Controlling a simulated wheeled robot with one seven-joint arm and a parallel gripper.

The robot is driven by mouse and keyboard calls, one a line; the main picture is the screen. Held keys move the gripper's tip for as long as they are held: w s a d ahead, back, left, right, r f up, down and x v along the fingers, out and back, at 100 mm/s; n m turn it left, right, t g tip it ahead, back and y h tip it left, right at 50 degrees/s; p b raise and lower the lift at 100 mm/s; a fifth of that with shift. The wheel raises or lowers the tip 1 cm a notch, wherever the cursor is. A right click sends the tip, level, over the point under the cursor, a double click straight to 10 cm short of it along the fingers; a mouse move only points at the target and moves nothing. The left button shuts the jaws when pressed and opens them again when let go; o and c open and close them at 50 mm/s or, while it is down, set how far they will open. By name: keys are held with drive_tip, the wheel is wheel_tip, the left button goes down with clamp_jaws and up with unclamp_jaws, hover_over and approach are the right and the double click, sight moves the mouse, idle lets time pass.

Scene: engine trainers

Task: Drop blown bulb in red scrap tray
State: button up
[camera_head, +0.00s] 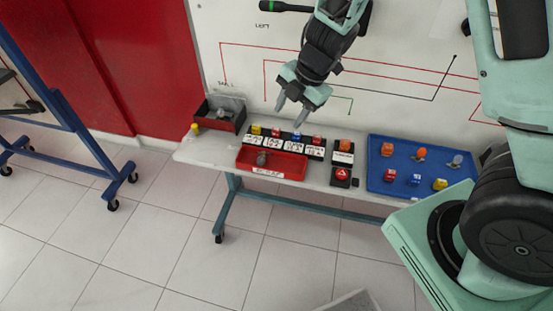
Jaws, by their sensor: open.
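The red scrap tray (287,164) sits at the front edge of the white bench, with a white label on its front wall. A small greyish bulb (261,158) lies inside it, left of the middle; whether it is blown is too small to tell. My gripper (289,116) points down, open and with nothing between its fingers. It hangs over the row of holders behind the tray, apart from the bulb.
A black row of labelled holders (286,141) with coloured pieces stands behind the tray. A black bin (241,119) with greyish pieces is at left, a yellow piece (195,128) beside it. A blue tray (404,172) with several coloured bulbs is at right, past a red warning button (341,173).

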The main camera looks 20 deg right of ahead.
drive_tip(key=p+v, duration=0.3)
drive_tip(key=v, duration=0.5)
drive_tip(key=shift+r, duration=0.4)
drive_tip(key=shift+s, duration=0.1)
drive_tip(key=a+r+m+t+h, duration=0.1)
drive_tip(key=a+r+m+t, duration=0.3)
drive_tip(key=a+r+m, duration=0.3)
drive_tip(key=s+a+m+g, duration=0.2)
drive_tip(key=s+m+g, duration=0.1)
drive_tip(key=s, duration=0.8)
drive_tip(key=s+a+f+m+g+h, duration=0.1)
drive_tip(key=s+m, duration=0.5)
drive_tip(key=s, duration=0.6)
drive_tip(key=shift+a+g+h, duration=0.3)
drive_tip(key=shift+a+g, duration=0.4)
drive_tip(key=shift+g, duration=0.4)
drive_tip(key=shift+s+f, duration=0.1)
